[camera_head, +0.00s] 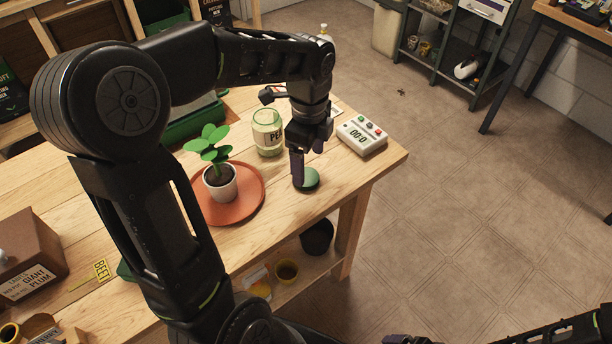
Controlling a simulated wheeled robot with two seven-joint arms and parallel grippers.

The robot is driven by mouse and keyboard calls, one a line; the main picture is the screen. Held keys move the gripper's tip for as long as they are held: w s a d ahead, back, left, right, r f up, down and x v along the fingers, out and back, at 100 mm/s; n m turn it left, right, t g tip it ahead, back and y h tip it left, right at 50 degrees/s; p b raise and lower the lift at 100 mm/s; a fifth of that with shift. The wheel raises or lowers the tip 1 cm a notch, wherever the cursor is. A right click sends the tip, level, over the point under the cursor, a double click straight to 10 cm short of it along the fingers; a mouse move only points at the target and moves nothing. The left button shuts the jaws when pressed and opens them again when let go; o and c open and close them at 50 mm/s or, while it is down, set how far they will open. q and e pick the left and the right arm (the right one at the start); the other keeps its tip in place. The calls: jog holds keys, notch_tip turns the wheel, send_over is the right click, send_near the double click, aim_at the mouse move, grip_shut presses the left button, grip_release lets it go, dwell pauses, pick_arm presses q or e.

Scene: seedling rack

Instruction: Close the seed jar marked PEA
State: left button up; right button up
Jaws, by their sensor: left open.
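A round green lid (308,181) lies on the table near the front right edge. My left gripper (305,178) is open and points down at the lid, with one dark finger in front of it; whether it touches the lid I cannot tell. The jar is just left of and behind this gripper. Part of my right arm shows at the bottom right; its fingertips are not clear.
A potted seedling (220,182) stands on an orange saucer (245,208) left of the lid. A white timer (362,136) stands right of my gripper near the table edge. A brown seed box (27,255) is at the left. Bare wood (265,238) lies in front of the saucer.

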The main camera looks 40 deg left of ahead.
aim_at(308, 177)
pick_arm(q)
jog(key=f, duration=0.5)
jog(key=shift+w+a, duration=0.1)
jog(key=shift+a, duration=0.1)
jog(key=shift+c, duration=0.4)
jog(key=c, duration=1.3)
jog(key=shift+r, duration=0.1)
notch_tip(308, 177, up, 10)
dwell(0.5)
